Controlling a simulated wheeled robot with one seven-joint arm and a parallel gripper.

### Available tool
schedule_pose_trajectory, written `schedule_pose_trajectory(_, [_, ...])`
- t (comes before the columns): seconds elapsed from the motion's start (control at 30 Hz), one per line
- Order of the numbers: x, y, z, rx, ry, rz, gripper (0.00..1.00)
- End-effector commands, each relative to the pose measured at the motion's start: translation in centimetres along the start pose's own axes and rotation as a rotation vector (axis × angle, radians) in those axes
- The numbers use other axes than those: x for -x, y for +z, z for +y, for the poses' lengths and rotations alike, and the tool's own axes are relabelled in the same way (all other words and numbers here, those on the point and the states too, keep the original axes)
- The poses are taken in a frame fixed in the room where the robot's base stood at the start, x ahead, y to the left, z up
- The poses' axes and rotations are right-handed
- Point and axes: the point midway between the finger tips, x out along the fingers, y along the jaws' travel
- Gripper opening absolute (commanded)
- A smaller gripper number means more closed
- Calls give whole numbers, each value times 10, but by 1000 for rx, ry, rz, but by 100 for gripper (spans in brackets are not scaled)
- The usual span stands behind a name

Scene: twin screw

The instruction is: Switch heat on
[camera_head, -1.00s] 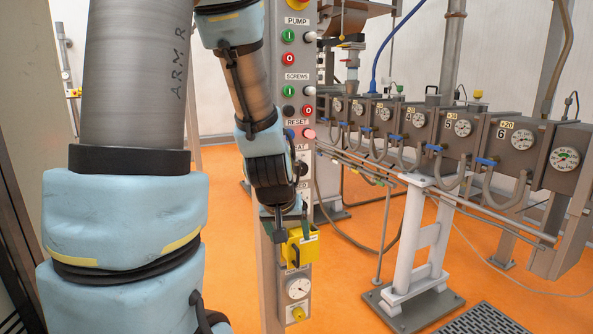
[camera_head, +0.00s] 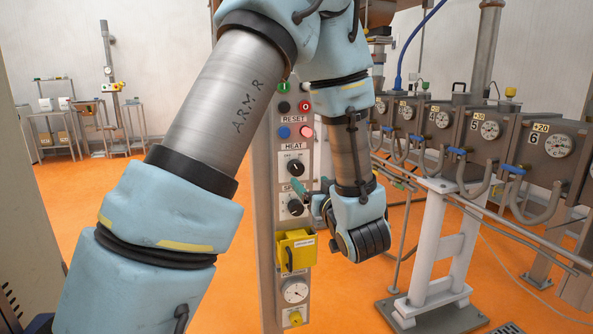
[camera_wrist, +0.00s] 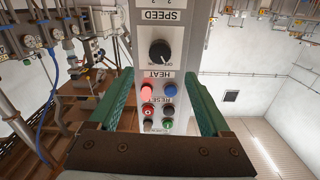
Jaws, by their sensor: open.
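The round black knob under the HEAT label (camera_head: 294,167) is on the grey control column, with blue and red buttons above it. In the wrist view, which sees the panel upside down, this knob (camera_wrist: 160,52) sits ahead, between my two green fingers and beyond their tips. A light mark shows on the knob; I cannot tell its setting. My gripper (camera_head: 309,185) is in front of the column's right side, just below the HEAT knob. It is open and empty; the wrist view shows the fingers wide apart (camera_wrist: 160,85). No contact with the knob shows.
A second black knob (camera_head: 295,207) sits below, its label partly hidden by my gripper. A yellow box (camera_head: 296,249) and a gauge (camera_head: 295,291) are lower on the column. Grey machine modules with dials (camera_head: 545,150) and a white stand (camera_head: 440,240) are to the right.

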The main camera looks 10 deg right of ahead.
Motion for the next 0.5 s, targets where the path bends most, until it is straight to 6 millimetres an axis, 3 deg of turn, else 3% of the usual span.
schedule_pose_trajectory(0.3, [-60,-3,-2,1,-3,-2,82])
schedule_pose_trajectory(0.5, [-86,-2,-1,2,-1,-1,82])
